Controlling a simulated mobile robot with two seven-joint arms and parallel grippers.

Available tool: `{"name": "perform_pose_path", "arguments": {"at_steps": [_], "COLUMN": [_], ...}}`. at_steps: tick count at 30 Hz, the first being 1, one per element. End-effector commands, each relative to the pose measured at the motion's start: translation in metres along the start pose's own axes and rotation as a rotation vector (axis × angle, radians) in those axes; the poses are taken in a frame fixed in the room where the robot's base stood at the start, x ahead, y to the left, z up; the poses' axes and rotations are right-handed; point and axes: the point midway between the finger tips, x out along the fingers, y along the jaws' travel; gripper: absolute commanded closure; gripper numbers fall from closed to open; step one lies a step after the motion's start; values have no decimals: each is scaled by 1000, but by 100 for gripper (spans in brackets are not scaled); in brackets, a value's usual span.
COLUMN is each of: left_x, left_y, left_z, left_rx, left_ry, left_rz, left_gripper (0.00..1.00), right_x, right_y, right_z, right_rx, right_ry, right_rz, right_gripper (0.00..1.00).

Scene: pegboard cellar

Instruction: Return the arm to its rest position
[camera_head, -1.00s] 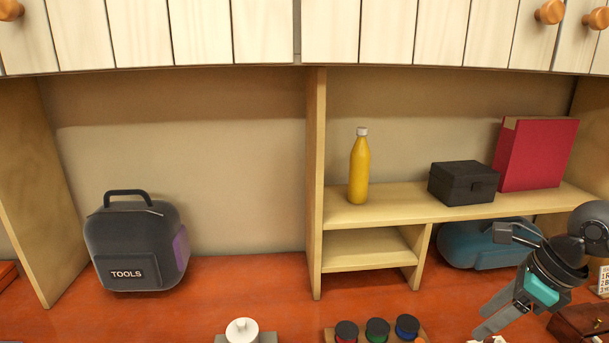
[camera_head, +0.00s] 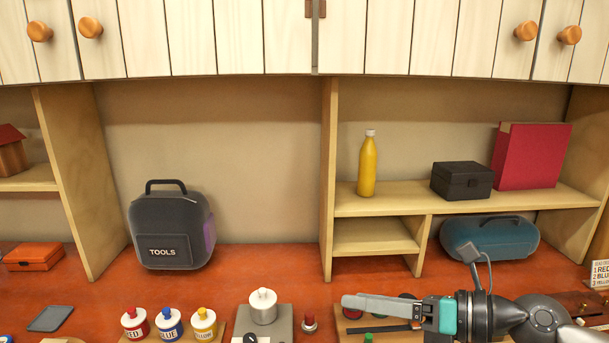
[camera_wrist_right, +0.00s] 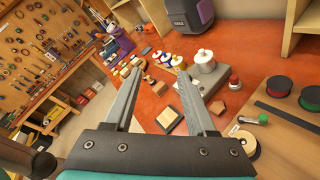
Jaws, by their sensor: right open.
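My right arm comes in from the lower right of the head view. Its gripper (camera_head: 378,309) points left, above the front of the red-brown bench. In the right wrist view the two fingers of the right gripper (camera_wrist_right: 165,92) stand wide apart with nothing between them; the bench lies beyond. My left gripper is in neither view.
Labelled red (camera_head: 135,323), blue (camera_head: 169,324) and yellow (camera_head: 203,324) bottles and a white-topped jar (camera_head: 263,306) stand left of the gripper. Spools (camera_wrist_right: 314,98) lie beneath it. A shelf (camera_head: 470,201) holds a yellow bottle (camera_head: 367,163). A tool bag (camera_head: 171,227) stands behind.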

Motion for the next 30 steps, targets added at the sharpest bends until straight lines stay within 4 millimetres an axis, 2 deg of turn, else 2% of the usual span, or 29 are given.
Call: {"name": "perform_pose_path", "arguments": {"at_steps": [1, 3, 6, 10, 14, 17, 20, 22, 26, 27, 30], "left_x": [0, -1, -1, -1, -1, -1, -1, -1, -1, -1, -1], "left_y": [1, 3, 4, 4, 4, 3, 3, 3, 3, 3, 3], "left_z": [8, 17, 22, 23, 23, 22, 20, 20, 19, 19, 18], "left_rx": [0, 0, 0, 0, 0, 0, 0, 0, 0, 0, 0], "left_ry": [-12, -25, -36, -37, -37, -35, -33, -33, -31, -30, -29], "left_rz": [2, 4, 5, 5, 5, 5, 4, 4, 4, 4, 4], "left_gripper": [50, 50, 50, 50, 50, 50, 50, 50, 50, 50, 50], "right_x": [9, 14, 13, 1, -17, -33, -48, -58, -74, -78, -87], "right_y": [12, 21, 23, 8, -21, -48, -71, -83, -91, -90, -79], "right_z": [7, 20, 38, 48, 39, 16, -22, -55, -128, -150, -200], "right_rx": [93, 226, 434, 730, 1042, 1290, 1538, 1711, 2020, 2105, 2290], "right_ry": [-95, -232, -421, -654, -868, -1018, -1151, -1236, -1363, -1393, -1446], "right_rz": [42, 80, 113, 114, 69, 1, -96, -181, -378, -444, -606], "right_gripper": [44, 44, 44, 44, 44, 44, 44, 44, 44, 44, 44]}}
